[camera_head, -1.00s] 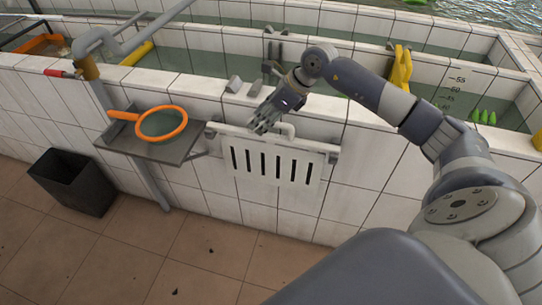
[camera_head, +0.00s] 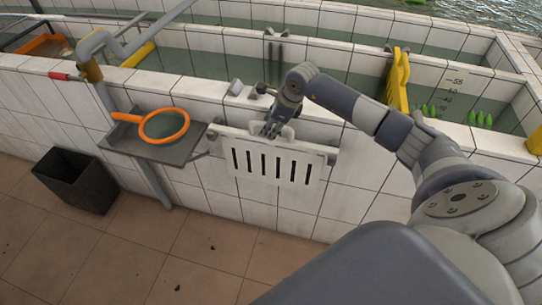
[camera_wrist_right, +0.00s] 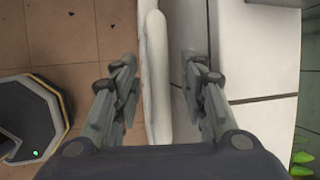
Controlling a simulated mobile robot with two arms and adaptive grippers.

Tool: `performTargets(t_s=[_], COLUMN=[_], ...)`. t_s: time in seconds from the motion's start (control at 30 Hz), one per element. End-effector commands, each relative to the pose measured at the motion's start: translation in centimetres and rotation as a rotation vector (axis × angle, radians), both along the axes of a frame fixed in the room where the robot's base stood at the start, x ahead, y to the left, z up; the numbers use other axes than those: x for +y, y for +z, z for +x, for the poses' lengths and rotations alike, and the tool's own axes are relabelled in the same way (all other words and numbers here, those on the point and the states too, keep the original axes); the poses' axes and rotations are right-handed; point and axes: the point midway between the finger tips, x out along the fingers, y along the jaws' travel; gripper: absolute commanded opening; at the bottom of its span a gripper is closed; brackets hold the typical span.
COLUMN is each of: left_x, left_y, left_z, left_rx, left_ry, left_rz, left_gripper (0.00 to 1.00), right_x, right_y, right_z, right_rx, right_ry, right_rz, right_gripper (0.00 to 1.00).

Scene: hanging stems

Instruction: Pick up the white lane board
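The white lane board (camera_head: 274,160) hangs upright against the outer face of the tiled tank wall, with a row of dark vertical slots and a handle loop at its top. My right gripper (camera_head: 271,130) is at the top of the board, at its handle, pointing down. In the right wrist view my right gripper (camera_wrist_right: 158,92) is open, and the board's white handle (camera_wrist_right: 157,75) runs between its two fingers with gaps visible on both sides. My left gripper is not in view.
An orange-rimmed net (camera_head: 164,125) lies on a grey wall shelf (camera_head: 185,148) left of the board. A black bin (camera_head: 76,180) stands on the floor. A yellow slotted board (camera_head: 398,78) stands in the tank behind. The floor before the board is clear.

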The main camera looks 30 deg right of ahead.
Motion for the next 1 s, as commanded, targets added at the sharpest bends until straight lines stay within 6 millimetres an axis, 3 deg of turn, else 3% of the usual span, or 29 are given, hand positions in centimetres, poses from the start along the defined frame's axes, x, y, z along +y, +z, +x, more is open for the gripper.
performTargets(t_s=[0.13,1.0], left_x=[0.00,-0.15], left_y=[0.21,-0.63], left_z=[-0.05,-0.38], left_rx=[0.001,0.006], left_ry=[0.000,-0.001], left_rz=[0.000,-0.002], left_gripper=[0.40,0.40], right_x=[0.14,0.07], right_y=[-0.78,-1.29], right_z=[0.32,0.32], right_rx=[0.000,-0.001], right_ry=[0.001,0.000], right_rz=[0.001,0.001], right_gripper=[0.40,0.40])
